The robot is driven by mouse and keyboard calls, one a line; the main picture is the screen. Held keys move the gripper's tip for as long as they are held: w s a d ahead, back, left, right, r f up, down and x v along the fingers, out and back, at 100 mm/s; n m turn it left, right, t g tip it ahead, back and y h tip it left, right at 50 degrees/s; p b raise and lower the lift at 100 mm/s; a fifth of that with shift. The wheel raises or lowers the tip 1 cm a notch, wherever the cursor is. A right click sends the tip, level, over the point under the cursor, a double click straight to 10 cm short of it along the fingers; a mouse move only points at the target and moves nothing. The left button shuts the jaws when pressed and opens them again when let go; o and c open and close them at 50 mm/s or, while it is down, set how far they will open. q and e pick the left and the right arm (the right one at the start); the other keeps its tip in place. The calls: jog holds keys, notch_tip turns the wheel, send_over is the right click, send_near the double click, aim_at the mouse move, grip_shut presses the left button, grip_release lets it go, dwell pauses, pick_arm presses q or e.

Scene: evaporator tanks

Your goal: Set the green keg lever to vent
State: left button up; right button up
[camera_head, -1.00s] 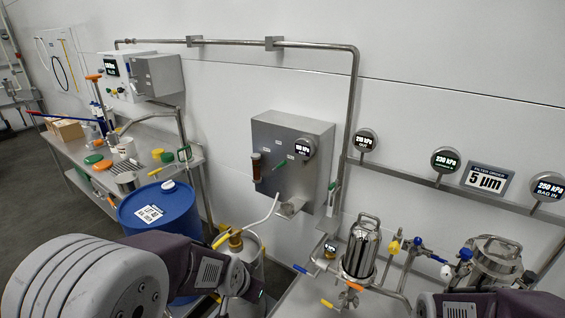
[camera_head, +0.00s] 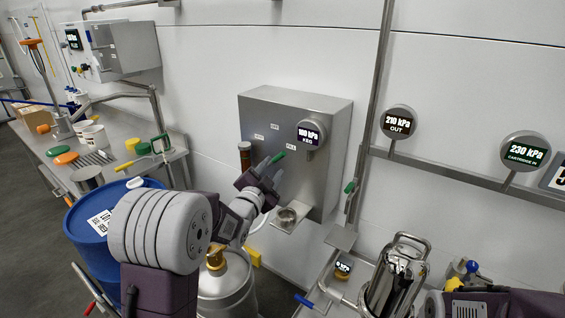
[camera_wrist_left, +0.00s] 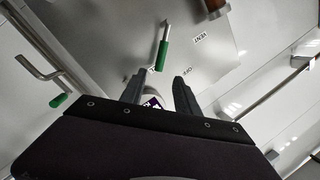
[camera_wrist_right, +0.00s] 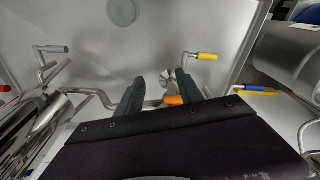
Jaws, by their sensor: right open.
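The green keg lever (camera_head: 277,157) is on the grey steel panel box (camera_head: 335,130). In the left wrist view the green handle (camera_wrist_left: 163,52) points from its pivot towards the fill label, away from the vent label (camera_wrist_left: 200,37). My left gripper (camera_wrist_left: 160,85) is open and empty, its fingers apart in front of the panel with the handle just beyond the tips. In the head view the gripper (camera_head: 268,170) covers part of the lever's base. My right gripper (camera_wrist_right: 168,80) is open at the lower right side; an orange handle (camera_wrist_right: 173,99) shows between its fingers.
The keg gauge (camera_head: 310,134) reading 100 kPa sticks out right of the lever. A brown-topped sight tube (camera_head: 244,155) is to the left. A blue drum (camera_head: 85,240) and a steel keg (camera_head: 228,280) stand below. Another green-handled valve (camera_head: 350,187) is on the pipe at right.

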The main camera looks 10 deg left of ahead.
aim_at(280, 157)
pick_arm(q)
jog(key=w+p, duration=0.2)
jog(key=shift+w, duration=0.3)
jog(key=w, duration=0.7)
jog(key=shift+d+f, duration=0.2)
jog(key=shift+d, duration=0.05)
jog(key=shift+s, duration=0.1)
grip_shut()
dwell(0.6)
